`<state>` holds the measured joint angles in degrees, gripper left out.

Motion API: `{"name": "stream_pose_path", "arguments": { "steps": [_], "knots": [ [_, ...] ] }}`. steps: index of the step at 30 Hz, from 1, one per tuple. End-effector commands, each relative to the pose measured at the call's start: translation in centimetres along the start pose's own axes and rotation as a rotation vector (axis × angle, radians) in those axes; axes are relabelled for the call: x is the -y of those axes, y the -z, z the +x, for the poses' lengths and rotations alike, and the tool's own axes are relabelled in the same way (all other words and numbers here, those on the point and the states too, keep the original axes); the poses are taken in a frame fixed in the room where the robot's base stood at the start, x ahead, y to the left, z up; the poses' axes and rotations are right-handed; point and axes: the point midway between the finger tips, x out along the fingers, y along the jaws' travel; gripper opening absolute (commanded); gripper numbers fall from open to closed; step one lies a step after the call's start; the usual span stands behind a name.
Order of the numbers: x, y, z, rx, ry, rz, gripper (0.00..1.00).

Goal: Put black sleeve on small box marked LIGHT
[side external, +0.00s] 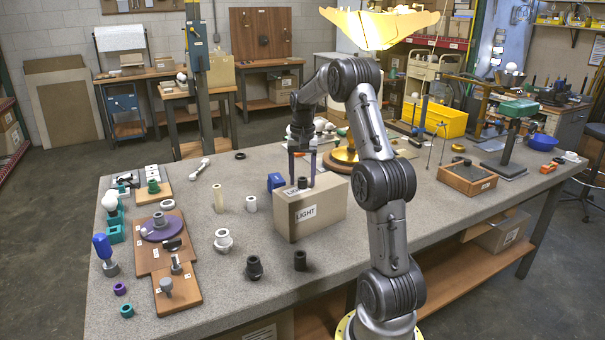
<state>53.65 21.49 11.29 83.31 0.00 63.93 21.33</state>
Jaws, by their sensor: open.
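The small cardboard box (325,208) marked LIGHT stands on the grey workbench, left of my arm. A short black sleeve (302,183) stands upright on top of the box, toward its left part. My gripper (302,180) points down over the box, open, with its two fingers on either side of this sleeve and apart from it as far as I can tell. Another black sleeve (300,260) stands on the bench in front of the box, and a wider black collar-like fitting (254,267) stands to its left.
White fittings (223,240) and a cream tube (217,195) stand further left, near wooden boards with parts (165,262). A wooden tray (467,178) and yellow bin (440,118) are to the right. Bench front centre is fairly clear.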

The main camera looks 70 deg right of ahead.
Motion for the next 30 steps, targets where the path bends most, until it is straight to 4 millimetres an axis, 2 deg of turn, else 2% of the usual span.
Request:
{"name": "stream_pose_path", "arguments": {
  "steps": [5,18,25,28,30],
  "knots": [
    [0.0,0.1,-1.4,-0.003,0.001,0.0,0.59],
    [0.0,0.1,-9.9,-0.004,0.001,0.0,0.59],
    [0.1,-0.1,-12.1,-0.002,0.001,-0.003,0.59],
    [0.9,-1.3,-12.9,-0.015,0.006,-0.038,0.59],
    [2.2,-3.3,-13.7,-0.035,0.015,-0.098,0.59]
  ]
}}
